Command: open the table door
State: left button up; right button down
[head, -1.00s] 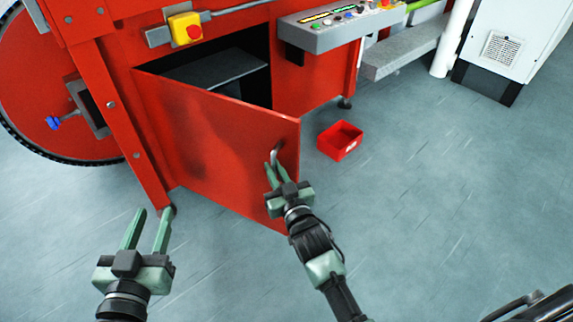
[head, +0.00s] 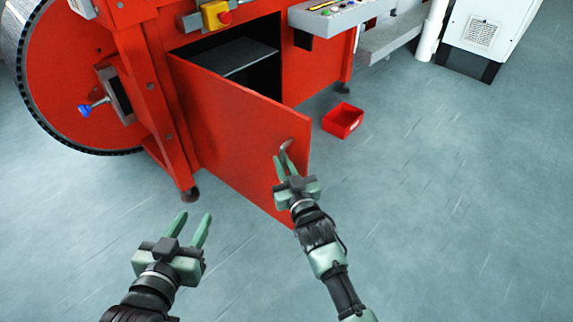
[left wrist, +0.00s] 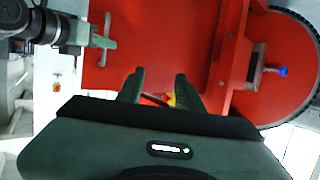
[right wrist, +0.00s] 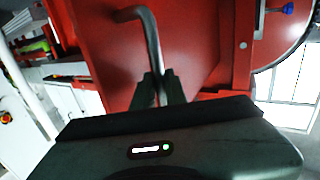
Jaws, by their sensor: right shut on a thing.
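The red door (head: 240,135) of the machine's table cabinet stands ajar, swung out toward me, with the dark inside (head: 255,62) and a grey shelf showing behind it. A grey bar handle (head: 287,150) is on the door near its free edge. My right gripper (head: 284,166) is shut on the handle, which rises between its fingers in the right wrist view (right wrist: 150,35). My left gripper (head: 190,226) is open and empty, over the floor to the left of the door. The left wrist view shows the door (left wrist: 140,50) and the handle (left wrist: 106,30) beyond its fingers.
A small red bin (head: 343,120) lies on the floor right of the door. A large red wheel guard (head: 75,75) is at left. The floor in front is clear.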

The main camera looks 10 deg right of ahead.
jog(key=shift+a+r, duration=0.1)
jog(key=shift+r, duration=0.05)
jog(key=c, duration=1.5)
grip_release()
jog(key=shift+w+a, duration=0.1)
pick_arm(q)
jog(key=shift+a, duration=0.1)
pick_arm(e)
jog(key=shift+o, duration=0.2)
